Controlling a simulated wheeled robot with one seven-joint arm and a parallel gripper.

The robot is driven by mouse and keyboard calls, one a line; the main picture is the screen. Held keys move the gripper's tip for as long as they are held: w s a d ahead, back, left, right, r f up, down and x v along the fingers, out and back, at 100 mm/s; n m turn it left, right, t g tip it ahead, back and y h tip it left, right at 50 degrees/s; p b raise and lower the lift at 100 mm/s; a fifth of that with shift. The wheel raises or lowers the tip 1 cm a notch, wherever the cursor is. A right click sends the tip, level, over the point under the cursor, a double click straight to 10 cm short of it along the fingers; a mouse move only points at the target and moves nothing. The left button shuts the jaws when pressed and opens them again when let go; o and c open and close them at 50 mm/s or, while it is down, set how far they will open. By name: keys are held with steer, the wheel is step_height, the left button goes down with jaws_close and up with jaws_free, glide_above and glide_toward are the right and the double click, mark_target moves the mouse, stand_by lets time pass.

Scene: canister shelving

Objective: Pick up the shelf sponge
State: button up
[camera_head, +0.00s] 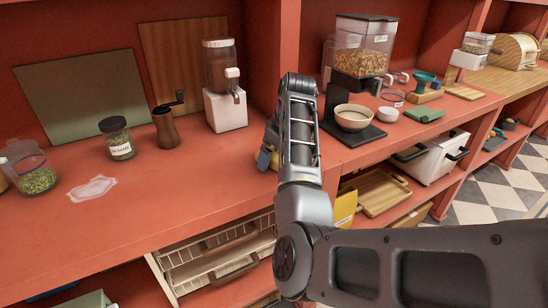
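My gripper (266,157) is low over the red shelf top, just left of the upright divider. My own arm hides most of it, and I cannot tell how far its fingers are apart. A small yellow patch (275,162) shows beside the fingers, close to the shelf surface. It may be the sponge, but too little shows to be sure, and I cannot tell whether the gripper touches it. No other clear sponge is in view.
A white-based dispenser (225,105) stands left of my gripper, with a wooden grinder (166,127) and a labelled jar (118,139) beyond. A cereal dispenser (360,60) over a bowl (353,118) stands right of my arm. The front-left shelf top is mostly clear.

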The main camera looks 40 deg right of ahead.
mark_target(276, 154)
steer(key=c, duration=1.1)
steer(key=shift+o, duration=0.2)
steer(key=shift+r, duration=0.1)
steer(key=shift+r+b, duration=0.15)
steer(key=shift+b, duration=0.3)
step_height(276, 154, up, 4)
steer(key=shift+r, duration=0.1)
steer(key=s+d+r+p, duration=0.5)
steer(key=s+r, duration=0.1)
steer(key=s, duration=0.4)
steer(key=shift+s+r, duration=0.3)
steer(key=shift+r, duration=0.05)
